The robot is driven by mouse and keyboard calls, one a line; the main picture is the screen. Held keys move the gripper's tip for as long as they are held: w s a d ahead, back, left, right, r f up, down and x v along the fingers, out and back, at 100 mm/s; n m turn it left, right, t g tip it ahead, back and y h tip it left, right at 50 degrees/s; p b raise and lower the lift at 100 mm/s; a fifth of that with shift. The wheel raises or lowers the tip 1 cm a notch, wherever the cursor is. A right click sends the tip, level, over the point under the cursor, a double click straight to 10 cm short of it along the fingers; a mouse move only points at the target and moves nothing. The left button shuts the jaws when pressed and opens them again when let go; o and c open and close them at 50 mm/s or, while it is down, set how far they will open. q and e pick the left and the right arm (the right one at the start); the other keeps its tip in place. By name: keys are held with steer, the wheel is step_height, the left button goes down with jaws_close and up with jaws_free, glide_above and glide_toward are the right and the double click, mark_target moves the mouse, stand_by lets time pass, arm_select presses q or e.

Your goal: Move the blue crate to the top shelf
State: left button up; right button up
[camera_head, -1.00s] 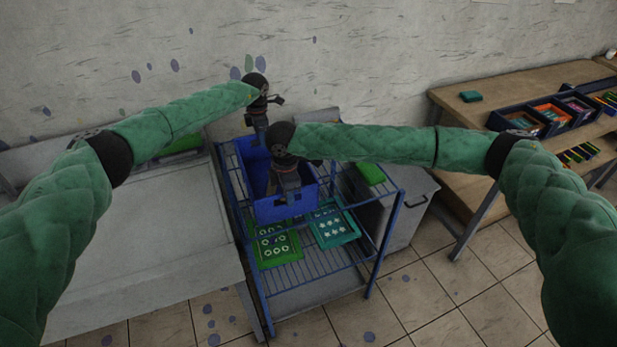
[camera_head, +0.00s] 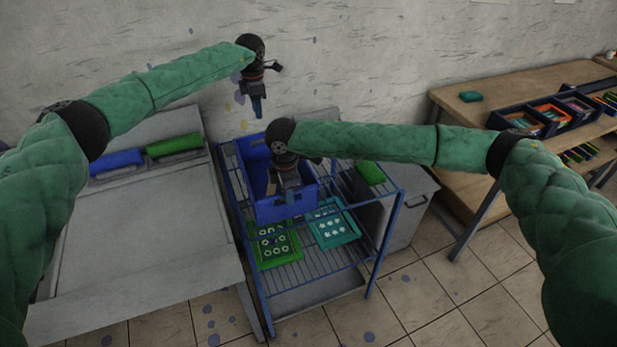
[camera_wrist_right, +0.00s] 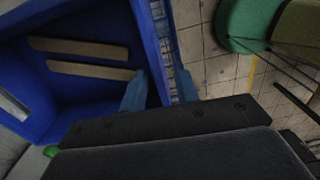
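The blue crate (camera_head: 301,202) stands upright at the upper level of the blue wire rack (camera_head: 386,240), on its left side. My right gripper (camera_head: 284,190) is at the crate's near wall. In the right wrist view its fingers (camera_wrist_right: 161,92) straddle the crate wall (camera_wrist_right: 155,45), one inside and one outside, with a visible gap on the outer side. My left gripper (camera_head: 257,108) is raised above the crate's far side, clear of it, pointing down. Its fingers overlap in the view, so their opening is unclear. My right arm hides part of the crate.
A green tray (camera_head: 275,246) and a teal tray (camera_head: 333,226) lie on the rack's lower shelf. A grey bench (camera_head: 150,225) stands to the left, with blue and green rolls (camera_head: 174,145) at its back. A wooden table (camera_head: 470,125) with boxes is at the right.

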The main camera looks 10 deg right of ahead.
step_height(320, 180, up, 11)
stand_by(0.4)
stand_by(0.4)
